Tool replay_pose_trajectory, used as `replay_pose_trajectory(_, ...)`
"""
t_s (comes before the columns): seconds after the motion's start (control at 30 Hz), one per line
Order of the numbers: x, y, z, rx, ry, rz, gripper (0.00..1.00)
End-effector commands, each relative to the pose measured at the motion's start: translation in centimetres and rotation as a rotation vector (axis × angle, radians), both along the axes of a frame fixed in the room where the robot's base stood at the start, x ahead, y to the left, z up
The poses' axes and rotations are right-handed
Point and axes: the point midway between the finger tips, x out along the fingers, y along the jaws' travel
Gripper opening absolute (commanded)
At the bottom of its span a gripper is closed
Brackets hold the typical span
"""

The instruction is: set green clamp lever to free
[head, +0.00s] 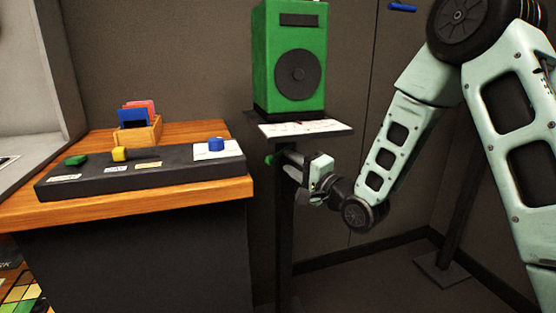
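A small green part (268,160), which looks like the green clamp lever, sticks out left of the dark post (285,230) under the stand's top plate. Its label and setting cannot be read from here. My gripper (287,160) comes in from the right at the post, just under the plate, with its fingers pointing left towards the green part. The fingertips overlap the post and the lever area in this view. Whether they touch the lever, and whether they are open or shut, is too small to tell.
A green box with a dark round dial (298,72) stands on the plate (335,131) right above my gripper. Left is a wooden table (225,190) with a dark panel (185,177) bearing green, yellow and blue knobs. A card box (140,134) stands behind.

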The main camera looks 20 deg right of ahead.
Motion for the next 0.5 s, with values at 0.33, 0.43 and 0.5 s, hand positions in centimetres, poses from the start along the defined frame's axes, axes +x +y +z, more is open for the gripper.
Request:
replay_pose_trajectory(0.33, 4.7, 2.0, 0.6, -0.001, -0.001, 0.001, 0.31)
replay_pose_trajectory(0.43, 5.1, 2.2, 0.6, -0.001, 0.001, 0.002, 0.31)
replay_pose_trajectory(0.5, 5.2, 2.2, 0.7, -0.001, 0.001, 0.001, 0.31)
